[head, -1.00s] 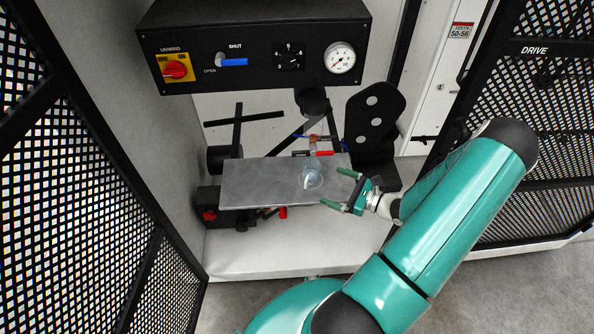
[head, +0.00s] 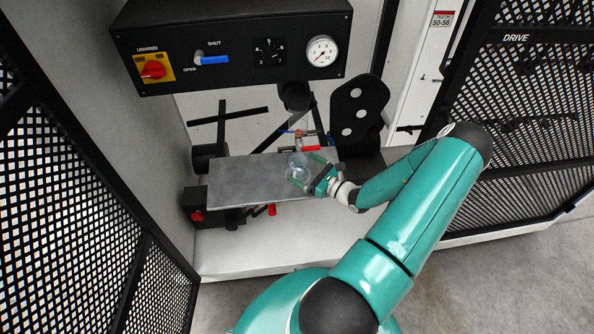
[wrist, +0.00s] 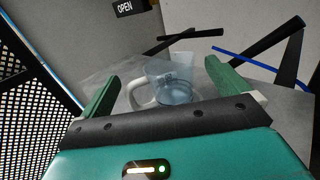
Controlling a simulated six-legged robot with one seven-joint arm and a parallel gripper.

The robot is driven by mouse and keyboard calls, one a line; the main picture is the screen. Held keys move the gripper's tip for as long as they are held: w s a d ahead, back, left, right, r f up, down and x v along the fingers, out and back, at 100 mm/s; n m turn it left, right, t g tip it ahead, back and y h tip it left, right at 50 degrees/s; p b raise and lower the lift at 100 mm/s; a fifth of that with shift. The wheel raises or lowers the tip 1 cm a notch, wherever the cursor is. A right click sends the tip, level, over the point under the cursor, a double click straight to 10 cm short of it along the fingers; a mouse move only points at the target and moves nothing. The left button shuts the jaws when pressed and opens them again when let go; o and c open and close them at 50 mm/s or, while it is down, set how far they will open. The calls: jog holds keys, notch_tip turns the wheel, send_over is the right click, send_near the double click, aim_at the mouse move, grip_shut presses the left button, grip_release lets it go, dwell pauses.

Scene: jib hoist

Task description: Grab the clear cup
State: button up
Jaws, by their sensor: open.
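The clear cup (head: 299,166) stands on the right part of a grey metal plate (head: 240,182) in the head view. In the wrist view the clear cup (wrist: 172,84) is see-through and bluish, with a pale handle on its left side. My gripper (head: 308,169) is open, with its green fingers on either side of the cup. In the wrist view my gripper (wrist: 160,85) has one finger left of the cup and one right of it, with gaps showing. The base of the cup is partly hidden by the gripper body.
A black control box (head: 235,45) with a red switch, blue lever and gauge hangs above the plate. A black bracket with pale discs (head: 358,115) stands behind right. Mesh doors flank both sides. The plate's left part is clear.

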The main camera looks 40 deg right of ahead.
aim_at(290, 160)
jog(key=w, duration=0.3)
jog(key=w+a, duration=0.1)
jog(key=w, duration=0.1)
jog(key=shift+r, duration=0.15)
jog(key=shift+s, duration=0.1)
jog(key=shift+c, duration=0.4)
jog(key=c, duration=0.8)
jog(key=shift+r, duration=0.1)
jog(key=shift+c, duration=0.2)
